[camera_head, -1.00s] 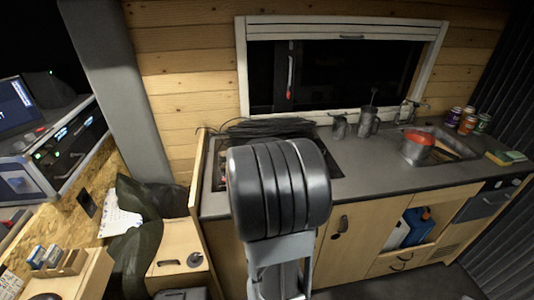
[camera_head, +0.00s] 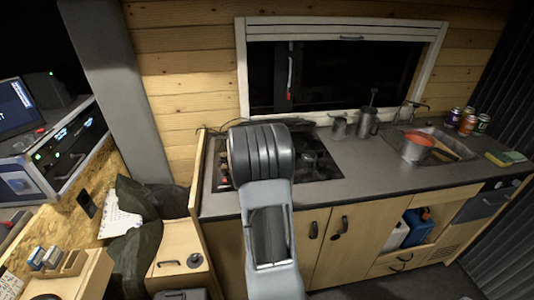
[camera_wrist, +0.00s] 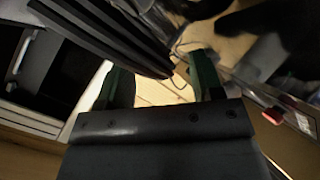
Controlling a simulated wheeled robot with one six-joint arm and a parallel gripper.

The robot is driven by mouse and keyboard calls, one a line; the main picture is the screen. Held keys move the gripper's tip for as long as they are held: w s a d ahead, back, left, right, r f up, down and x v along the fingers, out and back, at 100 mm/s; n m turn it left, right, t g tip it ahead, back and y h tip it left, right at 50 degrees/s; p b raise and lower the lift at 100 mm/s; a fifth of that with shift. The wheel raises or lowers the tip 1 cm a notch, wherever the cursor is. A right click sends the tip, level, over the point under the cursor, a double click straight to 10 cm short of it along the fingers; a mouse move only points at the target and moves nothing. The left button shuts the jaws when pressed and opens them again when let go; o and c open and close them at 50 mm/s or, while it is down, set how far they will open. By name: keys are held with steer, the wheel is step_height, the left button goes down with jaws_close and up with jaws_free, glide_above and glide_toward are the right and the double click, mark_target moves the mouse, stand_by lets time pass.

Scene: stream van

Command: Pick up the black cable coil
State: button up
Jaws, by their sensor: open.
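In the head view a thin part of the black cable coil (camera_head: 302,122) shows at the back of the counter, below the window. My arm hides the rest. In the wrist view my gripper (camera_wrist: 162,80) is open, with its two green-lined fingers apart and nothing visible between them but a bright, wood-coloured surface. Dark parallel bands cross the upper left of that view, beyond the fingers. I cannot tell whether they are the coil. The gripper itself is hidden in the head view, so its distance from the coil is unclear.
A black hob (camera_head: 318,163) lies on the grey counter (camera_head: 366,168). A wooden side panel (camera_head: 198,170) edges the counter's left end.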

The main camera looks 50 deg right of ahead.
steer(key=shift+w+d+f, duration=0.1)
steer(key=shift+w+d, duration=0.05)
steer(key=shift+c, duration=0.2)
jaws_close()
stand_by(0.3)
